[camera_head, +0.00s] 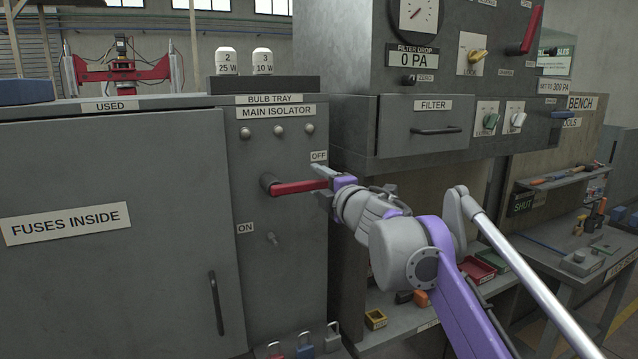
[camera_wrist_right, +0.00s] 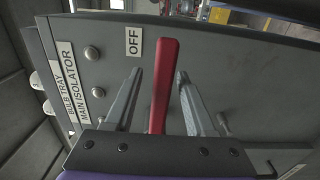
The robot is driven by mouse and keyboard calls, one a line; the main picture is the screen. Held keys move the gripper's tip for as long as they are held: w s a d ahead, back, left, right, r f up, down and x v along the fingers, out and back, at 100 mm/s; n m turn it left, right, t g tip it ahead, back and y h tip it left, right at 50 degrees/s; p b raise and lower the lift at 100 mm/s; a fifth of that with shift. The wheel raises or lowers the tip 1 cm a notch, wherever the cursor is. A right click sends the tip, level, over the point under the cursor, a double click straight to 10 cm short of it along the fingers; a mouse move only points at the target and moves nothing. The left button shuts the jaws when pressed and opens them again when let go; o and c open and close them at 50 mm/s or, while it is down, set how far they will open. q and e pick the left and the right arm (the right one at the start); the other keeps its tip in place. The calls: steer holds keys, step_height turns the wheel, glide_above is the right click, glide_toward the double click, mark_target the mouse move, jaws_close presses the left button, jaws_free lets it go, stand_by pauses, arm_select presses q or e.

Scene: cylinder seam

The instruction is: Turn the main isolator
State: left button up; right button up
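The main isolator is a red lever (camera_head: 298,187) on a round pivot on the grey cabinet's front. In the head view it points right, roughly horizontal, just below the OFF label (camera_head: 319,156). The ON label (camera_head: 245,228) is lower left. My right gripper (camera_head: 323,182) is at the lever's free end. In the right wrist view the red lever (camera_wrist_right: 164,85) lies between the two fingers of my right gripper (camera_wrist_right: 158,78), with a gap visible on each side. The OFF label (camera_wrist_right: 134,41) shows beside it. My left gripper is not in view.
The cabinet door (camera_head: 110,245) marked FUSES INSIDE is shut at left. Padlocks (camera_head: 305,345) sit at the cabinet's foot. A filter drawer (camera_head: 425,127) and switch panel stand right of the lever, above my arm. A shelf with small bins (camera_head: 376,319) is below.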

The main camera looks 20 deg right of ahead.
steer(key=shift+s+f, duration=0.1)
steer(key=shift+s, duration=0.45)
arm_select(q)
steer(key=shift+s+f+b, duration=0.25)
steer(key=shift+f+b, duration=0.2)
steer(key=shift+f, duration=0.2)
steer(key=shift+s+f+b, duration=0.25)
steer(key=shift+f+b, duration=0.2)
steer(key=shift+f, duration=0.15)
arm_select(e)
steer(key=s, duration=0.9)
steer(key=shift+s+d, duration=0.2)
steer(key=shift+s, duration=0.15)
